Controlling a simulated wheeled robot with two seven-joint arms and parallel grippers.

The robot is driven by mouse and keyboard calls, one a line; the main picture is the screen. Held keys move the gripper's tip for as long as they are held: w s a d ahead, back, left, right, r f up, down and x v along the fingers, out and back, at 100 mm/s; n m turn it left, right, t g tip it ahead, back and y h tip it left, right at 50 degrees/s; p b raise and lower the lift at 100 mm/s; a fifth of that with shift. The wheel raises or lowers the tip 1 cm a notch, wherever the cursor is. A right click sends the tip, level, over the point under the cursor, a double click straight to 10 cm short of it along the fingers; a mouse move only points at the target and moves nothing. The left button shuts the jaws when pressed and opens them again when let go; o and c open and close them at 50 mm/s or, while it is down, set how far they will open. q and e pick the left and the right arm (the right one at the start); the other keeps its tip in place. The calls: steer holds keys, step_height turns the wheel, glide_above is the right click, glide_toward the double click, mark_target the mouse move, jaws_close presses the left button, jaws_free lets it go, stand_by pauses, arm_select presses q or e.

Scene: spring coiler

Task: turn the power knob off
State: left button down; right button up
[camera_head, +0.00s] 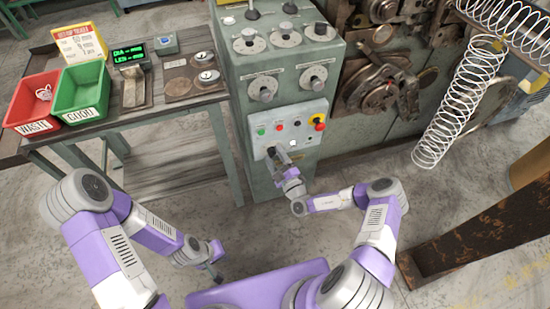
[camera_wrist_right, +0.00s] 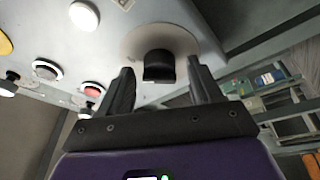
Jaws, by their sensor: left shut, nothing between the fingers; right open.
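The power knob (camera_wrist_right: 158,67) is a black knob on a round grey plate in the right wrist view. My right gripper (camera_wrist_right: 160,72) is open, with one finger on each side of the knob and visible gaps between them. In the head view, my right gripper (camera_head: 274,153) is at the lower left of the white control panel (camera_head: 307,135) and hides the knob there. My left gripper (camera_head: 216,278) is shut and empty, low over the floor, away from the machine.
Near the knob, the panel carries a green button (camera_head: 261,131), a red button (camera_head: 278,127) and a red emergency stop (camera_head: 319,123) on yellow. A side table with a red bin (camera_head: 33,97) and a green bin (camera_head: 80,92) stands left. Wire coils (camera_head: 455,110) hang right.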

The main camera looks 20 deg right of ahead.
steer(key=c, duration=1)
steer(key=shift+r+n+y+p, duration=0.15)
steer(key=shift+n+y+p, duration=0.15)
steer(key=shift+n+p, duration=0.65)
steer(key=n+g+p, duration=0.1)
steer(key=n+p, duration=0.3)
steer(key=p, duration=0.1)
steer(key=n+g+p, duration=0.1)
steer(key=n+p, duration=0.3)
steer(key=p, duration=0.1)
steer(key=n+g+p, duration=0.2)
steer(key=n+p, duration=0.3)
steer(key=shift+s+r, duration=0.1)
steer(key=shift+r, duration=0.2)
steer(key=shift+f+n+g+h+p, duration=0.15)
steer(key=shift+n+g+h+p, duration=0.15)
steer(key=shift+n+h+p, duration=0.95)
steer(key=shift+y+p, duration=0.35)
steer(key=shift+p, duration=0.15)
steer(key=shift+d, duration=0.1)
